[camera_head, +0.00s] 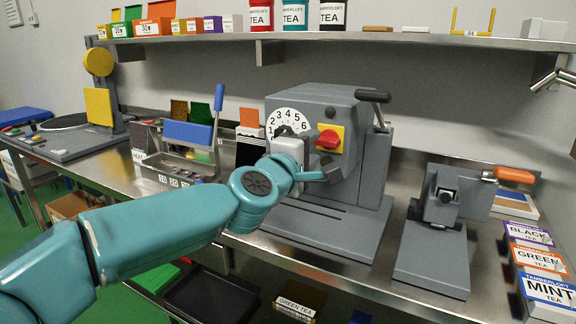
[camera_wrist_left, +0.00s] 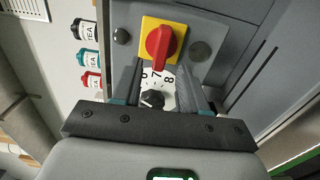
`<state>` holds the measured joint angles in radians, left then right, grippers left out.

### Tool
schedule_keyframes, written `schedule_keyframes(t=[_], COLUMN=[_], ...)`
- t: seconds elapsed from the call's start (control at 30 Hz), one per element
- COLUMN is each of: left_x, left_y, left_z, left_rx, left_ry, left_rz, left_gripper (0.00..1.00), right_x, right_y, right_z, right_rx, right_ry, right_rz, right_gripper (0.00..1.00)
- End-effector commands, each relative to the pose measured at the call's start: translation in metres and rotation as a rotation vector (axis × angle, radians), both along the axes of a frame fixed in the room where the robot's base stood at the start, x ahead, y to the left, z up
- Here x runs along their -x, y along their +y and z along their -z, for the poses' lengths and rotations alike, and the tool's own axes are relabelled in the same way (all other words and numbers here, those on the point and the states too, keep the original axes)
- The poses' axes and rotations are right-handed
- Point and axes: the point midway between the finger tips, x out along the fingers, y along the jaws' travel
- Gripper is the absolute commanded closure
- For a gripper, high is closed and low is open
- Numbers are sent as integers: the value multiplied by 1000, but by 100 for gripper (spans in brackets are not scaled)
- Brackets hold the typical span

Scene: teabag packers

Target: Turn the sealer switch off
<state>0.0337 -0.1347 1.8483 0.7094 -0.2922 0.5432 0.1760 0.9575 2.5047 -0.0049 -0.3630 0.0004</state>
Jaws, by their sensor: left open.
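The sealer is a grey machine (camera_head: 318,105) in the middle of the head view. Its switch is a red knob (camera_head: 328,138) on a yellow plate (camera_head: 337,130), beside a white numbered dial (camera_head: 288,120). My left gripper (camera_head: 324,170) is in front of the sealer, just below the switch in the head view. In the left wrist view, its two fingers (camera_wrist_left: 160,66) are open and apart, with the red knob (camera_wrist_left: 159,46) just beyond and between their tips. The knob's handle points nearly along the fingers there. Contact cannot be told. My right gripper is not in view.
A grey press with an orange handle (camera_head: 515,175) stands right of the sealer. A blue-handled lever device (camera_head: 188,133) stands left. Tea boxes (camera_head: 540,262) are at the right edge. A shelf (camera_head: 400,39) with tins and boxes runs above.

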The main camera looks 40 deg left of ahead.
Motion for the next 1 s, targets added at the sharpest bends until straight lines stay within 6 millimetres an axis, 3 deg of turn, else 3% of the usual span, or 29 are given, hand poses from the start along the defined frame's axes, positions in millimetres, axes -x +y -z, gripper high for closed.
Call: schedule_keyframes(t=[0.3, 0.5, 0.67, 1.0], left_x=[84, 116, 125, 126], left_y=[-20, -28, -30, -31], left_z=[-5, -3, -1, 0], left_rx=[-1, 1, -1, 0], left_ry=[-3, -1, 0, 0], left_rz=[1, 1, 1, 1], left_gripper=[57, 57, 57, 57], right_x=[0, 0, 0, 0], right_y=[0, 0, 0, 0], right_z=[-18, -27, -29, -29], right_rx=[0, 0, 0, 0], right_ry=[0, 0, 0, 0], right_rz=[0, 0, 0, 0], right_gripper=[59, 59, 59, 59])
